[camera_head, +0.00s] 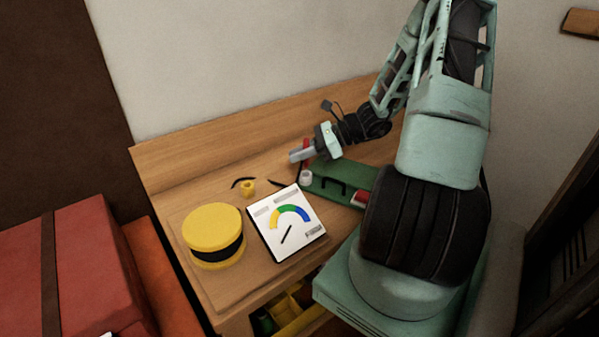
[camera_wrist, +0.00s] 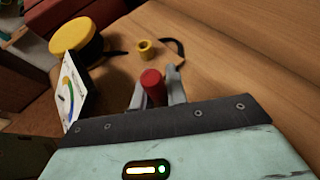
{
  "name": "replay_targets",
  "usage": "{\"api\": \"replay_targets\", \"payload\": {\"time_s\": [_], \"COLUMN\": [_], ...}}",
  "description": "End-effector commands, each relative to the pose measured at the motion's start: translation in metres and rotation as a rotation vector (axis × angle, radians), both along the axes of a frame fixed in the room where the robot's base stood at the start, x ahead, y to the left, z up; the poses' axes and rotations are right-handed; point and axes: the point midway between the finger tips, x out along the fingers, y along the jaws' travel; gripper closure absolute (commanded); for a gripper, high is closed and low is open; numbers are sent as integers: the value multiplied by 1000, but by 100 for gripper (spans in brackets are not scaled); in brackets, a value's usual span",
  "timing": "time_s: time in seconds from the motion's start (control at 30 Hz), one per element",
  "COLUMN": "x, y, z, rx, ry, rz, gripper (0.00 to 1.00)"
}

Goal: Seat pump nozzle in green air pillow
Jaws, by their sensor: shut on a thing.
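My gripper (camera_head: 301,154) is shut on a red cylindrical piece (camera_wrist: 152,82), which stands up between the two grey fingers in the wrist view. In the head view the gripper is over the left end of the green air pillow (camera_head: 330,184), just above a short white fitting (camera_head: 306,178) there. I cannot tell whether the red piece touches the fitting. A small yellow ring-like piece, perhaps the pump nozzle (camera_head: 249,188), lies on the table to the left, with a black hose beside it. The wrist view also shows the yellow piece (camera_wrist: 146,50). A yellow pump (camera_head: 212,232) with a black band stands further left.
A white gauge panel (camera_head: 286,224) with a coloured arc stands between pump and pillow. Another red piece (camera_head: 360,198) sits at the pillow's right, near my arm. Red boxes (camera_head: 90,250) stand at left. The wooden table (camera_head: 200,182) is clear toward the back wall.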

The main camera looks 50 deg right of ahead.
Motion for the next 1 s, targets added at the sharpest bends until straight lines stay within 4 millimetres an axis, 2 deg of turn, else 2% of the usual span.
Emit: {"api": "replay_targets", "payload": {"time_s": [0.4, 0.83, 0.87, 0.9, 1.0], "x": [0, 0, 0, 0, 0], "y": [0, 0, 0, 0, 0], "z": [-47, -54, -53, -53, -53], "rx": [0, -1, -1, -1, -1], "ry": [0, 0, 0, 0, 0], "rz": [1, 1, 1, 1, 1], "gripper": [100, 100, 77, 66, 64]}}
